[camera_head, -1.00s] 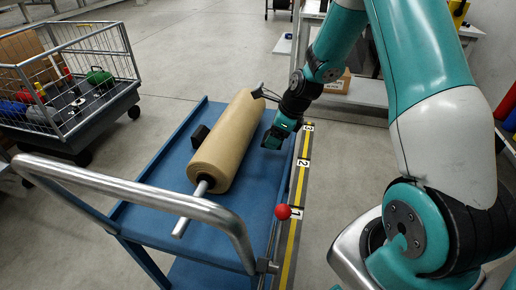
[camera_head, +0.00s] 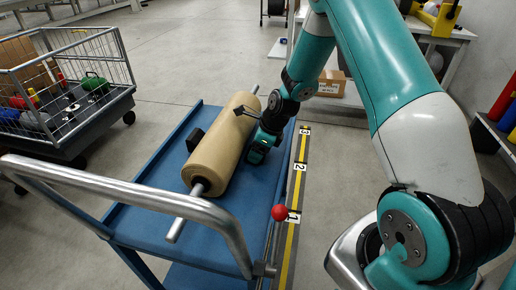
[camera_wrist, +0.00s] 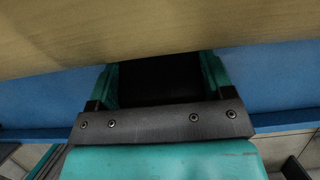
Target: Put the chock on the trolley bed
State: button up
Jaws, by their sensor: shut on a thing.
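The blue trolley bed (camera_head: 165,185) carries a large tan roll (camera_head: 226,145) with a metal bar through its core. A black chock (camera_head: 195,139) sits on the bed against the roll's left side. My gripper (camera_head: 256,152) is low over the bed at the roll's right side. In the wrist view my gripper (camera_wrist: 160,75) is shut on a dark chock (camera_wrist: 158,84) between its teal fingers, close to the roll (camera_wrist: 130,30). The held chock is hidden in the head view. I cannot tell whether it touches the roll or bed.
The trolley's push handle (camera_head: 130,190) rises in front, with a red ball knob (camera_head: 279,212) at the right. A wire cart (camera_head: 70,90) stands at left. A floor strip numbered 1 to 3 (camera_head: 291,215) runs along the trolley's right side.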

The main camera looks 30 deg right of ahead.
jog(key=o, duration=1.1)
jog(key=shift+f, duration=0.1)
jog(key=shift+d+r, duration=0.1)
jog(key=shift+r, duration=0.4)
jog(key=p+v, duration=0.2)
jog(key=v, duration=0.9)
jog(key=shift+s+r, duration=0.1)
jog(key=shift+s, duration=0.05)
